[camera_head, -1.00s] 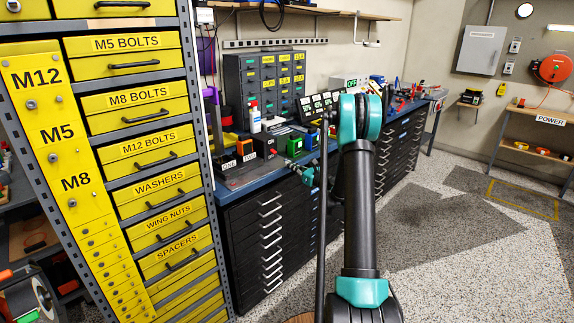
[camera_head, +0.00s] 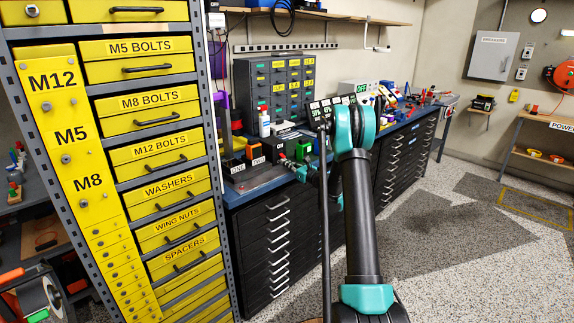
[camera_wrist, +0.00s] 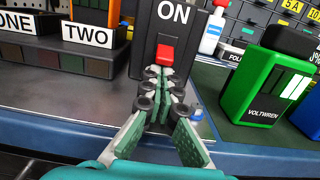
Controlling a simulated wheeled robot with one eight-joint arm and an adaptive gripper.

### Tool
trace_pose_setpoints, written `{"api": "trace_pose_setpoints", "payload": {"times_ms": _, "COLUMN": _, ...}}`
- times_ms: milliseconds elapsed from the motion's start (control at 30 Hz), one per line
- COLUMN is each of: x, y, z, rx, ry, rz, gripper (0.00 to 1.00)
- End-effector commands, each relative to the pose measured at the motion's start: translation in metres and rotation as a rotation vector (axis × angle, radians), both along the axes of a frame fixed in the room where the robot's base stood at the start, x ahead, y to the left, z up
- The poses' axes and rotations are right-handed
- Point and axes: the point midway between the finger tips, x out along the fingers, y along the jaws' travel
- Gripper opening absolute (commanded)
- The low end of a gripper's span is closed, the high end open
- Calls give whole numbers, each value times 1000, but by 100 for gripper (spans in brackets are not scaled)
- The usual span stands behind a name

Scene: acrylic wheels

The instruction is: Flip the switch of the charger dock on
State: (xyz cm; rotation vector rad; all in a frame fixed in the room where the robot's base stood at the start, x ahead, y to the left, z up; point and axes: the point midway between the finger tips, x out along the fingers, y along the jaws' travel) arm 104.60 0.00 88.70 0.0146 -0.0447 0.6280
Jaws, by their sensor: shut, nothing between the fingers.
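The charger dock's dark upright block (camera_wrist: 198,32) stands on the bench top in the wrist view, with a white "ON" label above a red switch (camera_wrist: 165,54). Slots labelled "ONE" and "TWO" (camera_wrist: 88,36) are to its left. My gripper (camera_wrist: 164,82) is shut and empty, its fingertips just below and in front of the red switch. I cannot tell whether they touch it. The fingertips hide the block's lower front. In the head view, the dock (camera_head: 286,140) is small on the bench, and my gripper (camera_head: 300,168) is in front of it, partly hidden by my arm.
A green battery marked "VOLTWREN" (camera_wrist: 258,92) stands right of my gripper, with a blue one at the edge. A white bottle with a red cap (camera_wrist: 212,30) stands behind. A yellow drawer rack (camera_head: 150,130) is at left. The floor (camera_head: 440,240) at right is clear.

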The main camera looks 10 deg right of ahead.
Motion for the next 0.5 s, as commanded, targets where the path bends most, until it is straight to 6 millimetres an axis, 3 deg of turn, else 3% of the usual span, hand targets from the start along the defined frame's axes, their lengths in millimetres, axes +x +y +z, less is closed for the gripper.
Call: {"api": "trace_pose_setpoints", "payload": {"times_ms": 500, "x": -2, "y": -2, "z": 5, "rx": -48, "ry": 66, "rz": 0, "gripper": 0}}
